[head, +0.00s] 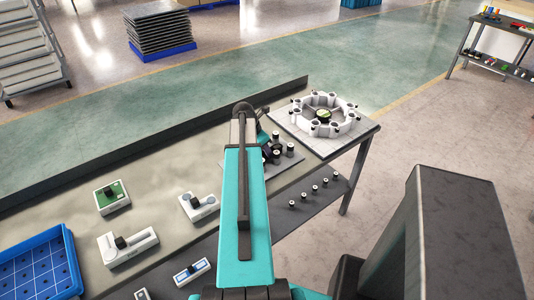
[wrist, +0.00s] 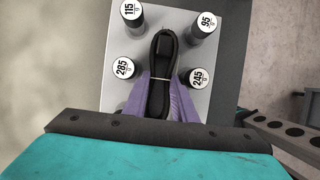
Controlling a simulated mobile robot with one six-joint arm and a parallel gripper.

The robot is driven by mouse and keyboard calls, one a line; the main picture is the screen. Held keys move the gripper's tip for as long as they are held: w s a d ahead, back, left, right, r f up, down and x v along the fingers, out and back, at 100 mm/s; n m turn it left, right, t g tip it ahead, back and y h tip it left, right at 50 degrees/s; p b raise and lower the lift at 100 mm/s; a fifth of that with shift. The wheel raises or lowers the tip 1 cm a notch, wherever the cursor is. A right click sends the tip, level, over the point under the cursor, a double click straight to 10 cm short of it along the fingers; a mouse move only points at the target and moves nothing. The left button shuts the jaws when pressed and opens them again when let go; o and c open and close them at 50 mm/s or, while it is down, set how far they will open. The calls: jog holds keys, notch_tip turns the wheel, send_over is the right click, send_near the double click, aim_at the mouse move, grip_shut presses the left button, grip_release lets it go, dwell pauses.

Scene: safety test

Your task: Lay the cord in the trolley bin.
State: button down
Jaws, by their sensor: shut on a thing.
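The cord (wrist: 164,48) is a black bundle, folded lengthwise with a pale tie around it. In the wrist view my gripper (wrist: 163,90) has its purple fingers shut on both sides of it. The cord appears over a grey plate (wrist: 143,53) between several labelled cylinders; I cannot tell whether it touches the plate. In the head view my teal arm hides the cord and most of the gripper. I cannot make out a trolley bin in either view.
Cylinders marked 115 (wrist: 131,10), 95 (wrist: 206,22), 285 (wrist: 121,68) and 245 (wrist: 198,79) stand close around the cord. A white ring-shaped rack (head: 345,125) stands at the bench's far end. Small devices (head: 128,246) and a blue crate (head: 66,240) are at left.

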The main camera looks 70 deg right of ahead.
aim_at(263, 153)
jog(key=shift+r, duration=0.1)
notch_tip(263, 153, up, 10)
jog(key=b, duration=0.2)
dwell(0.7)
dwell(0.5)
jog(key=w+a+r, duration=0.1)
jog(key=w+a, duration=2.7)
jog(key=w, duration=0.4)
jog(key=w+a, duration=0.3)
jog(key=a, duration=0.9)
jog(key=w+a+r, duration=0.1)
jog(key=w+a, duration=0.1)
jog(key=a, duration=1.1)
jog(key=w+a+r, duration=0.1)
jog(key=w+a, duration=0.2)
jog(key=a, duration=1)
jog(key=shift+w+r+m, duration=0.25)
jog(key=shift+w+m, duration=0.05)
